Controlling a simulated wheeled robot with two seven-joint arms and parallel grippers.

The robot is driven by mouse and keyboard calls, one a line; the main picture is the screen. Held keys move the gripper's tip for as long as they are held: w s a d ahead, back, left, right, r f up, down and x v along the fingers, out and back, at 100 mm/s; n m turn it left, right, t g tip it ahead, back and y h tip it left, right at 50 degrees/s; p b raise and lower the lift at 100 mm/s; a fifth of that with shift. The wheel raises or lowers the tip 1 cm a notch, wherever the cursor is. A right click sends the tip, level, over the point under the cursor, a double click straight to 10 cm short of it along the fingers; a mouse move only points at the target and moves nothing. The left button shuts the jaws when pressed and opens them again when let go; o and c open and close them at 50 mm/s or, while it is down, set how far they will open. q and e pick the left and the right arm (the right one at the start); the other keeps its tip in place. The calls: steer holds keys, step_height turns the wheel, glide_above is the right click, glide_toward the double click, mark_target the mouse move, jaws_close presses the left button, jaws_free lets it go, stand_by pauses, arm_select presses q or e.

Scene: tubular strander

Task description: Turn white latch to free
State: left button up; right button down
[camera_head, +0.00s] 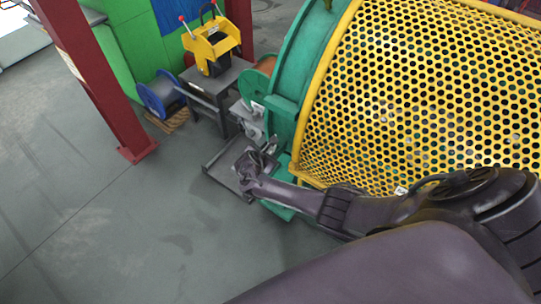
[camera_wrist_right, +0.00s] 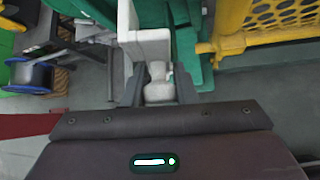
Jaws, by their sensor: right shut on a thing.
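The white latch (camera_wrist_right: 159,88) is a small pale piece between the fingers of my right gripper (camera_wrist_right: 159,92) in the right wrist view. The gripper is shut on it. A larger white block (camera_wrist_right: 148,46) stands just beyond the latch, against the green machine frame (camera_wrist_right: 183,45). In the head view my right gripper (camera_head: 254,165) is at the lower left side of the green frame (camera_head: 283,118), and the latch is hidden there by the gripper and arm. My left gripper is not in view.
A yellow perforated guard (camera_head: 425,95) fills the right of the head view. A dark table with a yellow device (camera_head: 212,46) stands behind, near a blue spool (camera_head: 160,95). A red post (camera_head: 95,75) rises at left. The grey floor (camera_head: 90,220) at lower left is clear.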

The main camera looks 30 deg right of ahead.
steer(key=shift+w+a+r+n+g+h+b, duration=0.15)
steer(key=shift+w+n+g+b, duration=0.15)
steer(key=shift+g, duration=0.2)
steer(key=shift+w+a+f+n+g+h+b, duration=0.15)
steer(key=shift+w+n+g+b, duration=0.1)
steer(key=shift+w+g, duration=0.2)
steer(key=shift+s+r+g, duration=0.1)
steer(key=shift+g, duration=0.15)
steer(key=c, duration=1.2)
jaws_free()
steer(key=shift+o, duration=0.2)
steer(key=p+v, duration=0.3)
steer(key=v, duration=0.4)
steer(key=shift+a+r, duration=0.2)
steer(key=shift+a, duration=0.1)
